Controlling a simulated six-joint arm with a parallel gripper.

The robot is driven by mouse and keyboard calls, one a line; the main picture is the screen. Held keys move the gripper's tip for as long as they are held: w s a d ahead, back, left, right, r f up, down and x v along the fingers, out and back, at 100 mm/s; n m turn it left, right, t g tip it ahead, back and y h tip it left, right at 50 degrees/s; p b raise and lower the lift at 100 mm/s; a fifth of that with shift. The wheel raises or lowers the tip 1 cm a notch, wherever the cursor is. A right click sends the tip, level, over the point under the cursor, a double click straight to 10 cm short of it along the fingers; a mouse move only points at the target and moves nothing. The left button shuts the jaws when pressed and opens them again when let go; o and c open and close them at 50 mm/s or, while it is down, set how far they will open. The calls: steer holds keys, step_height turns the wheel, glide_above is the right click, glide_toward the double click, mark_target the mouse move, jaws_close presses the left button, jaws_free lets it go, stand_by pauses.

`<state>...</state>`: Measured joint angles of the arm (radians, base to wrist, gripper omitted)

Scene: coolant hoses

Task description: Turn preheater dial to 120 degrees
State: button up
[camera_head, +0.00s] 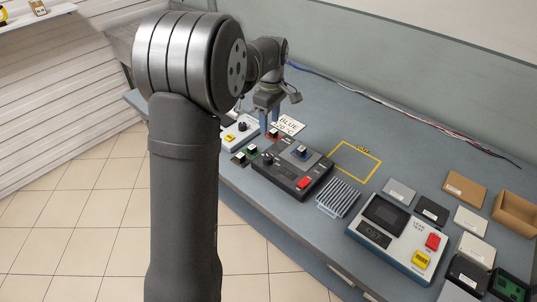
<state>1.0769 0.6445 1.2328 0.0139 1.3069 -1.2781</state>
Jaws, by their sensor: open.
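My gripper (268,122) is open and points down at the left end of the bench, partly hidden by my own arm. A white box (232,141) with a black knob (242,126) and a yellow button stands just left of my gripper. A dark box (275,183) with a black knob (268,158) and a red button (304,183) lies in front of my gripper. I cannot tell which knob is the preheater dial, nor read either setting. A white card (289,124) reads BLUE and what looks like 120 °C, just right of my gripper.
A finned metal block (338,197) and a yellow outlined square (355,160) lie right of the dark box. A tester with red and yellow buttons (398,238) stands further right. Small boxes and a brown tray (515,212) fill the right end. Cables (400,113) run along the back.

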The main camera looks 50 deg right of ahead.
mark_target(268, 156)
steer(key=f, duration=1.4)
steer(key=shift+a+f, duration=0.2)
steer(key=shift+a, duration=0.15)
steer(key=c, duration=1)
